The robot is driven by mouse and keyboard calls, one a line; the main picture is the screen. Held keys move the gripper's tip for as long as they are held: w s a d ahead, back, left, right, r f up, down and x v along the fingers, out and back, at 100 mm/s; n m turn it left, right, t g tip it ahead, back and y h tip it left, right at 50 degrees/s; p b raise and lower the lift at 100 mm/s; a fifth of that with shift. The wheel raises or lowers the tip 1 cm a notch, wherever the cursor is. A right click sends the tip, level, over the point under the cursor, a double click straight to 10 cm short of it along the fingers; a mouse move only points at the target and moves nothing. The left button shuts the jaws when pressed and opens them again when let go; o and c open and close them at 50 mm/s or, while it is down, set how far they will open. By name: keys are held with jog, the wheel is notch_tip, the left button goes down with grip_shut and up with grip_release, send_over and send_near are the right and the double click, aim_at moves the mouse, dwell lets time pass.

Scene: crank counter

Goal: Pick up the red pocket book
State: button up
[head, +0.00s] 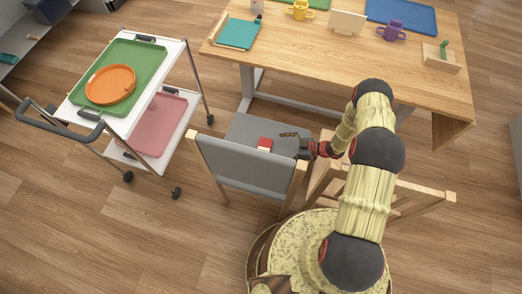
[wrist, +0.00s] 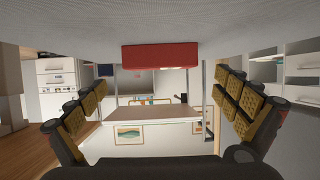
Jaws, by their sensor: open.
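The red pocket book (head: 264,144) lies on the grey seat of a chair (head: 250,128), partly hidden behind the chair's backrest in the head view. My gripper (head: 288,139) reaches in over the seat from the right, its fingers pointing left toward the book with a small gap between. In the wrist view, which looks upside down, the red book (wrist: 160,57) hangs from the grey seat at the top, ahead of the open fingers (wrist: 163,85) and between them in the picture. Nothing is held.
The chair's grey backrest (head: 245,167) stands on the near side of the book. A wooden table (head: 300,50) with mugs and trays is behind the seat. A trolley (head: 75,117) with green and pink trays stands at left. Another wooden chair (head: 410,192) is under my arm.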

aim_at(265, 147)
jog(key=b+x, duration=0.2)
jog(key=x, duration=0.5)
jog(key=shift+a, duration=0.2)
jog(key=shift+r, duration=0.1)
jog(key=c, duration=1.2)
